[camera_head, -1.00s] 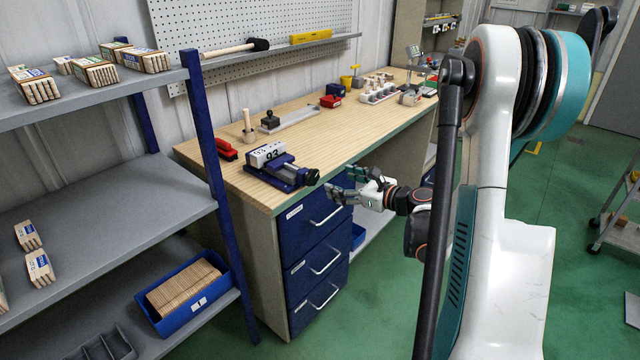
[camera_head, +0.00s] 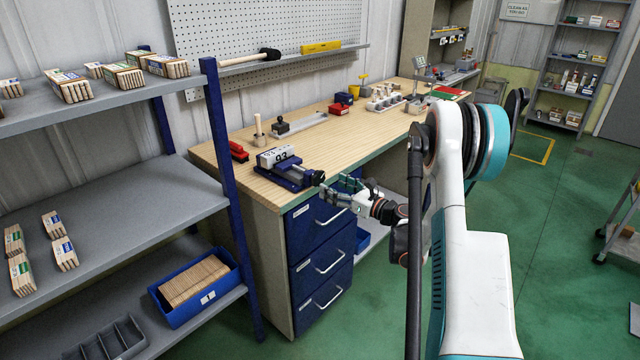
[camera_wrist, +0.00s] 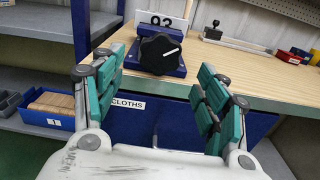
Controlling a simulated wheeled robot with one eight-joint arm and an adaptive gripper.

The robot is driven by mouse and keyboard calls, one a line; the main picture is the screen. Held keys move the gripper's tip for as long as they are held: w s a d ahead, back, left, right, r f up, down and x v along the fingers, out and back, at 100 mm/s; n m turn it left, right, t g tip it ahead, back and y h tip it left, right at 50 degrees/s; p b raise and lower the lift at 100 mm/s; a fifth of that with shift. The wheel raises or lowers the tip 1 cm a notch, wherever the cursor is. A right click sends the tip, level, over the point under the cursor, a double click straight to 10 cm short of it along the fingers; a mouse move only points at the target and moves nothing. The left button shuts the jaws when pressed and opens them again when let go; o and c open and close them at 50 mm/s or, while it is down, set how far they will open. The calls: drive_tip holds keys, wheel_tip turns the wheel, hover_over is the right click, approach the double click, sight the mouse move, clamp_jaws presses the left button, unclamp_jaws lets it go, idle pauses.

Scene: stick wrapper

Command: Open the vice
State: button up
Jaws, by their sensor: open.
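The blue vice (camera_head: 293,172) stands at the front left corner of the wooden workbench, with a white block marked 93 (camera_head: 275,156) at its jaws. Its dark round knob (camera_head: 315,177) faces out over the bench's front edge. In the wrist view the black knob (camera_wrist: 159,54) with a white line shows ahead, between the fingers and beyond them. My gripper (camera_head: 338,188) is open and empty, just right of the knob in the head view. Its teal finger pads also show spread apart in the wrist view (camera_wrist: 158,100). The fingers look apart from the knob.
Blue drawers (camera_head: 318,230) with protruding handles are below the bench edge. A grey shelf unit (camera_head: 160,195) with a blue post stands at the left. A red object (camera_head: 238,151) and a wooden peg (camera_head: 258,128) sit behind the vice. Open green floor lies to the right.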

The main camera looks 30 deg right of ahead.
sight(320, 180)
drive_tip(key=b+x, duration=0.1)
drive_tip(key=x, duration=0.5)
drive_tip(key=shift+w+a, duration=0.1)
drive_tip(key=shift+w, duration=0.3)
drive_tip(key=c, duration=1)
